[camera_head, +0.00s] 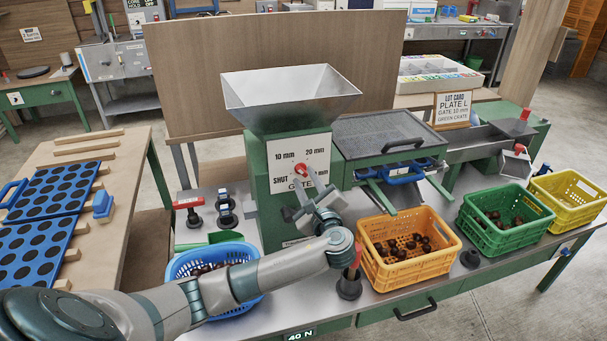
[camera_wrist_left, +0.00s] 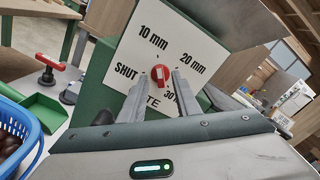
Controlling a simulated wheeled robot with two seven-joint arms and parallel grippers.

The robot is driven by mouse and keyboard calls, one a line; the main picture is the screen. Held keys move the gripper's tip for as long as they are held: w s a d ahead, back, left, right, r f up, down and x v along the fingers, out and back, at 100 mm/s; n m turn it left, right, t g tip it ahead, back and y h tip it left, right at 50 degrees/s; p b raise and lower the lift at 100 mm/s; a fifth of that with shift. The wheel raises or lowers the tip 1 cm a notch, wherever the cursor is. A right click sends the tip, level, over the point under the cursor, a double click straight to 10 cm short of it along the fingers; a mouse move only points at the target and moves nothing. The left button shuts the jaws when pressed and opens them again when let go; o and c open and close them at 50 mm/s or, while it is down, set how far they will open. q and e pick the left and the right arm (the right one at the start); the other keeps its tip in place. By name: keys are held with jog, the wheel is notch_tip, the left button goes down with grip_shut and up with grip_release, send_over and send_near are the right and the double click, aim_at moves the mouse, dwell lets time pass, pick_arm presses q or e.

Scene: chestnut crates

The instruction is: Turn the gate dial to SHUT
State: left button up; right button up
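The gate dial is a red knob (camera_head: 301,170) on a white plate (camera_head: 316,150) on the green hopper stand. The plate reads SHUT, 10 mm, 20 mm and GATE. In the left wrist view the red knob (camera_wrist_left: 161,76) shows near the fingertips, and a partly covered 30 label is at lower right. I cannot tell which label the dial points to. My left gripper (camera_head: 303,197) is in front of the plate; in the left wrist view its two fingers (camera_wrist_left: 166,80) are apart, with the knob at or between their tips. Contact is unclear. My right gripper is not in view.
A metal hopper (camera_head: 290,92) tops the stand. A blue basket (camera_head: 178,271) of chestnuts is below my left arm. Orange (camera_head: 405,276), green (camera_head: 500,243) and yellow (camera_head: 571,214) crates stand to the right. A red-handled tool (camera_head: 350,283) stands beside the orange crate.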

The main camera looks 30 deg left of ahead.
aim_at(302, 171)
pick_arm(q)
jog(key=shift+w+a, duration=0.45)
jog(key=shift+a, duration=0.05)
jog(key=shift+w+a, duration=0.2)
jog(key=shift+a, duration=0.05)
jog(key=shift+w+a, duration=0.25)
jog(key=c, duration=0.7)
jog(key=shift+o, duration=0.2)
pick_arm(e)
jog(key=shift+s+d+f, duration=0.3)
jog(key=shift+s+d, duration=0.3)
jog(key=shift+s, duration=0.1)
